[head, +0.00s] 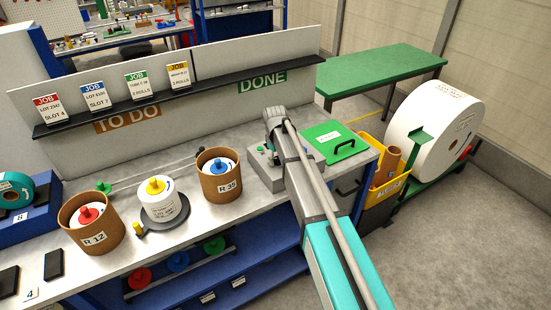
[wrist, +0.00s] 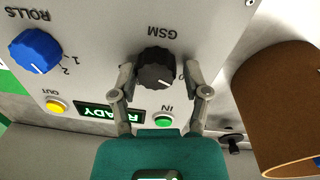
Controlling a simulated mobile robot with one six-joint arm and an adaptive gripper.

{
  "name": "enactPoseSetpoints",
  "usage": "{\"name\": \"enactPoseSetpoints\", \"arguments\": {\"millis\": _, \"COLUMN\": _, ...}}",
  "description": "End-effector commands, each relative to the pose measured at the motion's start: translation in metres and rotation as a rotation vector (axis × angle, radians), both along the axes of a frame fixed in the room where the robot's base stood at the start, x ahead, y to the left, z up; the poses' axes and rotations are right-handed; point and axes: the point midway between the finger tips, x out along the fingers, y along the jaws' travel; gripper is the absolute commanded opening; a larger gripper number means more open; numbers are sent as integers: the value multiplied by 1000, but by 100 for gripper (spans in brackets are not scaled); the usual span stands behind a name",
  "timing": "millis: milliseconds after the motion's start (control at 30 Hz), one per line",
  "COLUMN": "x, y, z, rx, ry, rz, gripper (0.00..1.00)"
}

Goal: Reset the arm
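My gripper (wrist: 158,76) has its two fingers on either side of the black GSM knob (wrist: 155,68) on a light grey control panel (wrist: 105,35). The fingers stand apart, with a small gap seen at the right of the knob; touch on the left is hard to tell. The panel also has a blue ROLLS knob (wrist: 36,50), a yellow OUT button (wrist: 57,106), a green IN button (wrist: 164,121) and a lit READY display (wrist: 108,114).
A brown tub R 35 (head: 220,183) stands just left of the box. A white roll (head: 160,203) and tub R 12 (head: 90,225) stand further left. A shelf (head: 180,92) with job cards runs behind.

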Motion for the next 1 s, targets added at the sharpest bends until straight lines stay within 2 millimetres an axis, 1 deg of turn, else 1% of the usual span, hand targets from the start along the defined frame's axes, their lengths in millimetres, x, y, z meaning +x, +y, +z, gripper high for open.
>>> {"name": "enactPoseSetpoints", "arguments": {"millis": 33, "x": 0, "y": 0, "z": 0, "rx": -1, "ry": -1, "rz": 0, "gripper": 75}}
{"name": "enactPoseSetpoints", "arguments": {"millis": 67, "x": 0, "y": 0, "z": 0, "rx": -1, "ry": -1, "rz": -1, "gripper": 81}}
{"name": "enactPoseSetpoints", "arguments": {"millis": 100, "x": 1, "y": 0, "z": 0, "rx": -1, "ry": -1, "rz": -1, "gripper": 84}}
{"name": "enactPoseSetpoints", "arguments": {"millis": 667, "x": 0, "y": -3, "z": 0, "rx": -3, "ry": -5, "rz": -7, "gripper": 84}}
{"name": "enactPoseSetpoints", "arguments": {"millis": 767, "x": -6, "y": -11, "z": 0, "rx": -2, "ry": -4, "rz": -25, "gripper": 84}}
{"name": "enactPoseSetpoints", "arguments": {"millis": 867, "x": -18, "y": -25, "z": 0, "rx": 1, "ry": -3, "rz": -61, "gripper": 84}}
{"name": "enactPoseSetpoints", "arguments": {"millis": 967, "x": -36, "y": -47, "z": 0, "rx": 3, "ry": -2, "rz": -120, "gripper": 84}}
{"name": "enactPoseSetpoints", "arguments": {"millis": 1000, "x": -46, "y": -58, "z": 0, "rx": 5, "ry": -1, "rz": -150, "gripper": 84}}
